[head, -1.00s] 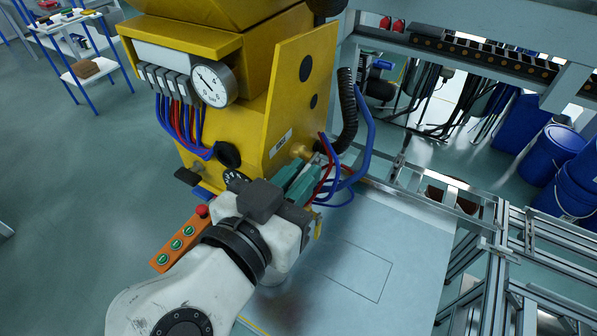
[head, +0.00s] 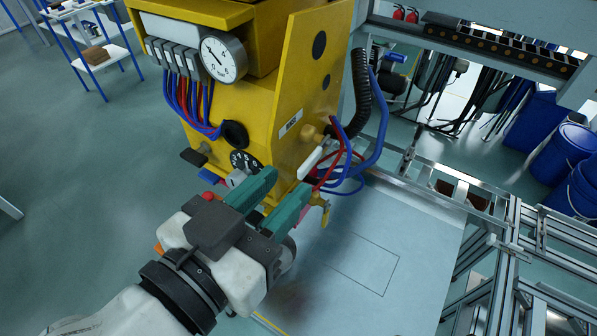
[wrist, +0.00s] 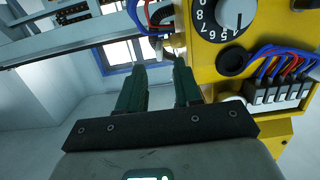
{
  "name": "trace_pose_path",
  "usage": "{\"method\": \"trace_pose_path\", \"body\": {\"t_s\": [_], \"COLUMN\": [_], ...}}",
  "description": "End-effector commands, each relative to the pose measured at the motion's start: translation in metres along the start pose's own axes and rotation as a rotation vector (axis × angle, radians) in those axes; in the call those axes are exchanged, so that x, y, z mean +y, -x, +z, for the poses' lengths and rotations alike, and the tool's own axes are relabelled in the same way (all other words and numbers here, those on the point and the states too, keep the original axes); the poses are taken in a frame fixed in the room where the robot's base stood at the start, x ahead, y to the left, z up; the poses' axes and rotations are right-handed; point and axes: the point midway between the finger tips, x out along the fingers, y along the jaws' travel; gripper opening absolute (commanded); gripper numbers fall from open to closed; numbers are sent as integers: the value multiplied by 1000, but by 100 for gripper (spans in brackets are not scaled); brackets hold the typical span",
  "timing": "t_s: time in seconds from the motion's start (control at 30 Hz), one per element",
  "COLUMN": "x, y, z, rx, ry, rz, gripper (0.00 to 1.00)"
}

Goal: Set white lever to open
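The white lever (head: 310,163) hangs at a slant from a brass fitting (head: 312,133) on the right side of the yellow panel fixture (head: 262,130). My gripper (head: 290,180) is open, its two green fingers apart, just below and in front of the lever. The head view shows no contact between the fingers and the lever. In the wrist view my gripper (wrist: 159,65) is open and points at the fixture's edge. A brass and pale part shows beyond the fingertips there; I cannot tell how much of it is the lever.
A numbered dial (head: 243,161) and a red button (head: 208,196) are left of my gripper. A small yellow tap (head: 318,207) is close by its right finger. Blue and red hoses (head: 340,160) hang beside the lever. The flat plate (head: 400,235) at right is clear.

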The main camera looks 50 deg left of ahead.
Motion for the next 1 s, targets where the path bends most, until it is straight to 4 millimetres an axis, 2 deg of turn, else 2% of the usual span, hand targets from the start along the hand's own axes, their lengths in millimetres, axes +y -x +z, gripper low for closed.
{"method": "trace_pose_path", "body": {"t_s": [0.1, 0.3, 1.0], "x": [0, 0, 0], "y": [20, 39, 40], "z": [1, 0, 0], "rx": [0, 0, -2], "ry": [-1, 0, 1], "rz": [-3, -2, 1], "gripper": [34, 34, 34]}}
